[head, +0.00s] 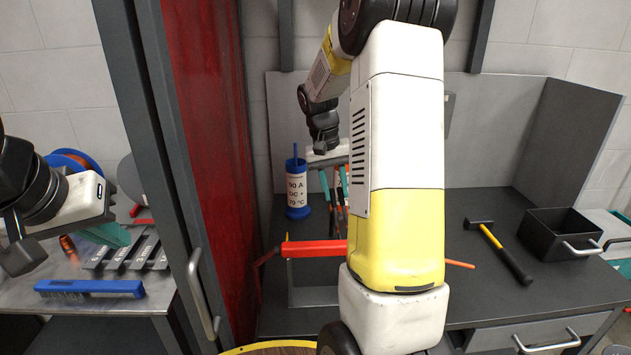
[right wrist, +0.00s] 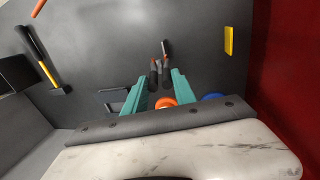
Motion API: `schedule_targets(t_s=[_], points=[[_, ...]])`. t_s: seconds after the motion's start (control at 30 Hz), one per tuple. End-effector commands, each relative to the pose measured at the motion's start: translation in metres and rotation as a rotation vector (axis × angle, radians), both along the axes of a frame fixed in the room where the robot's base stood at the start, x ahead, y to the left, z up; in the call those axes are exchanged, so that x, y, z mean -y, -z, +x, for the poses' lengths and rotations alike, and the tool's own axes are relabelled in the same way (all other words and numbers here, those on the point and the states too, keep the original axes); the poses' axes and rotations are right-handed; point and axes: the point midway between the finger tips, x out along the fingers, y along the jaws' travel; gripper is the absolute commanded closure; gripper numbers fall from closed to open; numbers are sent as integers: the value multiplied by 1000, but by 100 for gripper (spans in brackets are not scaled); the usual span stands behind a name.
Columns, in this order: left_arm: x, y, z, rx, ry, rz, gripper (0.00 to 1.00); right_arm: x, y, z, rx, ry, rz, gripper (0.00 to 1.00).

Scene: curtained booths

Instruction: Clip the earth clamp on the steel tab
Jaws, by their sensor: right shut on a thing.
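My right gripper (head: 335,185) points down over the bench in the head view, partly hidden by my right arm. Its teal fingers also show in the right wrist view (right wrist: 160,92), shut on what looks like the earth clamp (right wrist: 155,78). The clamp's dark and red handles show between the fingers; its jaws are hard to make out. A grey metal bracket (head: 300,278) stands under a red bar at the bench front, partly behind my arm. I cannot tell the steel tab for sure. My left gripper (head: 108,235) is over the left bench, its opening unclear.
A blue-and-white labelled pot (head: 297,190) stands close left of my right gripper. A hammer (head: 500,252) and a black bin (head: 562,235) lie to the right. A dark post and red curtain (head: 215,130) divide the booths. A blue brush (head: 90,287) lies on the left bench.

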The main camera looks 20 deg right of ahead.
Motion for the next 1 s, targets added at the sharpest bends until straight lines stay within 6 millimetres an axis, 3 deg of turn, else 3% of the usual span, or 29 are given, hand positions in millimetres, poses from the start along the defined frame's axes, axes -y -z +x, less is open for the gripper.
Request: schedule_targets(t_s=[1.0], points=[[0, 0, 0, 0, 0, 0, 100, 0, 44, 0, 1, 0, 0, 100]])
